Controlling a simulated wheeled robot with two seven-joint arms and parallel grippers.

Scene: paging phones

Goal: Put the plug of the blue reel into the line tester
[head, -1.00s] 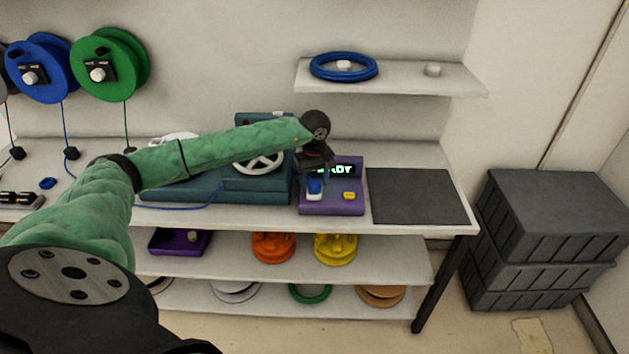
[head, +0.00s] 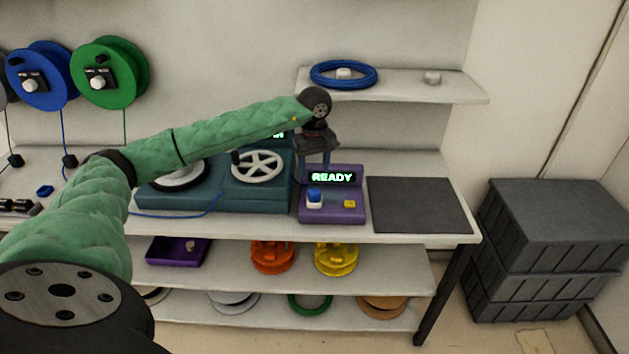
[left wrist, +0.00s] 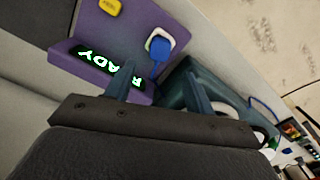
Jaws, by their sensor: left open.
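The line tester (head: 346,214) is a purple box on the worktop, with a lit screen that reads READY and a yellow button. The blue plug (head: 314,194) stands upright at a white socket on its left part; the left wrist view shows the plug (left wrist: 158,48) at the white socket too. I cannot tell how deep it sits. My left gripper (head: 313,172) is open just above the plug, fingers apart and empty; its fingers also show in the left wrist view (left wrist: 160,74). The blue reel (head: 38,68) hangs on the wall at the left. My right gripper is not in view.
A teal machine (head: 215,199) with white wheels stands left of the tester, a blue cord along its front. A dark mat (head: 420,204) lies clear to the right. A shelf (head: 400,88) with a blue ring is above. Dark crates (head: 555,215) stand at far right.

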